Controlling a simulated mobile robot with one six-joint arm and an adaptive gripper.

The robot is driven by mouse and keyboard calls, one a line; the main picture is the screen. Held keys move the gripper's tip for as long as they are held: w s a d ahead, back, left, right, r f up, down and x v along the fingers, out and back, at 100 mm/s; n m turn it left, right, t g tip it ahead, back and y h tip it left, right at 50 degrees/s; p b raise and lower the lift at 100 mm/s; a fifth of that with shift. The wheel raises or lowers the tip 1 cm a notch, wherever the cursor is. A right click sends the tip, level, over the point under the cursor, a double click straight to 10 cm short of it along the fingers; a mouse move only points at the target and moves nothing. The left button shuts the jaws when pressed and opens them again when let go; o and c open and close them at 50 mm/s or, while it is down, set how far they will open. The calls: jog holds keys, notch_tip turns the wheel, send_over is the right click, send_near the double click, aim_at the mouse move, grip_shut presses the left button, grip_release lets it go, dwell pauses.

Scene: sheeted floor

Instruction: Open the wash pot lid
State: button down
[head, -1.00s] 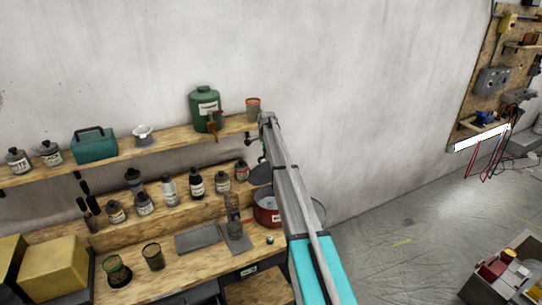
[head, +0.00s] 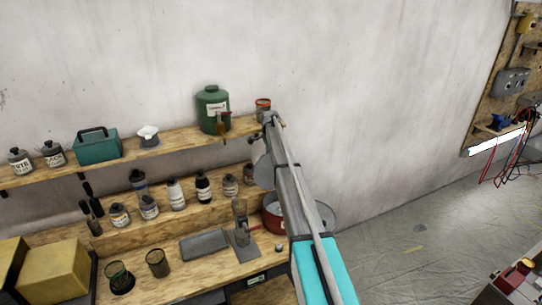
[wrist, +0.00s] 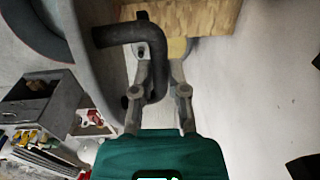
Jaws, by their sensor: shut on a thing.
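The red wash pot (head: 274,222) stands at the right end of the workbench in the head view, partly hidden by my arm. Its round grey lid (head: 264,172) is raised and steeply tilted above the pot, partly behind my arm. In the wrist view the lid's grey underside or face (wrist: 88,30) fills the upper left, with a bent black handle (wrist: 125,34) on it. My gripper (wrist: 158,88) is shut on this handle, which runs down between its fingers.
A shelf above the bench holds a green canister (head: 212,108), a teal toolbox (head: 97,146) and a red-rimmed cup (head: 263,104) close to my arm. Several bottles line the bench's back step. Open floor (head: 400,225) lies to the right.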

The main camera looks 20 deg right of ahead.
jog(key=shift+a, duration=0.15)
jog(key=c, duration=0.7)
grip_release()
jog(key=shift+r, duration=0.15)
jog(key=shift+o, duration=0.3)
jog(key=shift+s, duration=0.15)
